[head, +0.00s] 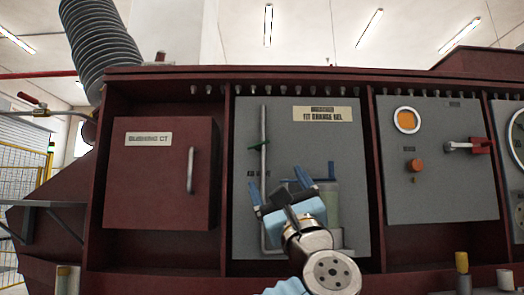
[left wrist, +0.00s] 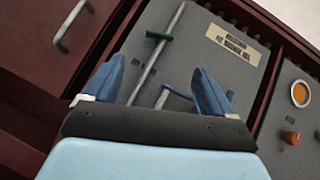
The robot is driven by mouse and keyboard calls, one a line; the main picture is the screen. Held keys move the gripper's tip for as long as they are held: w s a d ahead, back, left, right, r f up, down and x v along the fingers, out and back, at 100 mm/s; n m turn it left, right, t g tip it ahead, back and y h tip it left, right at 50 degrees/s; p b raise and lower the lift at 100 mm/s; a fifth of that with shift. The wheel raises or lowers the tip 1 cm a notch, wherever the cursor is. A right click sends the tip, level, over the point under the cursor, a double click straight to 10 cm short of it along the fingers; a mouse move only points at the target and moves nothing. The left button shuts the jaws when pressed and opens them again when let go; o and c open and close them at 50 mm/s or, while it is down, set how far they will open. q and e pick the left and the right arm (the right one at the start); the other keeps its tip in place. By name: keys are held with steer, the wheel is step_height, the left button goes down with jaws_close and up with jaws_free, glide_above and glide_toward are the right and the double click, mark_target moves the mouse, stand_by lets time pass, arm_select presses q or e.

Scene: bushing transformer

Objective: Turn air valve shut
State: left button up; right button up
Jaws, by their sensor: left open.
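A small green valve handle (head: 259,147) sits across a thin grey vertical pipe on the grey middle panel. It also shows in the left wrist view (left wrist: 159,37), beyond and between my fingertips. My left gripper (head: 292,184) is open, with blue fingers spread, in front of the lower part of that panel. It is below and to the right of the green handle, apart from it. In the left wrist view its fingers (left wrist: 158,78) have nothing gripped between them. A blue bar (left wrist: 180,93) shows behind the fingers. My gripper hides part of the lower pipework.
A dark red cabinet door (head: 150,180) with a handle is at the left. The right panel (head: 440,190) has an orange gauge (head: 406,120), an orange knob (head: 413,165) and a red-tipped lever (head: 480,147).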

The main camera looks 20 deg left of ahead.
mark_target(259, 145)
arm_select(q)
steer(key=p+x, duration=0.6)
steer(key=x, duration=0.6)
steer(key=shift+r+p, duration=0.1)
steer(key=shift+p, duration=0.25)
steer(key=shift+w+a+r, duration=0.15)
steer(key=shift+w+a, duration=0.05)
arm_select(e)
step_height(259, 145, up, 8)
steer(key=a, duration=0.1)
steer(key=shift+s+a+f, duration=0.25)
steer(key=shift+s, duration=0.05)
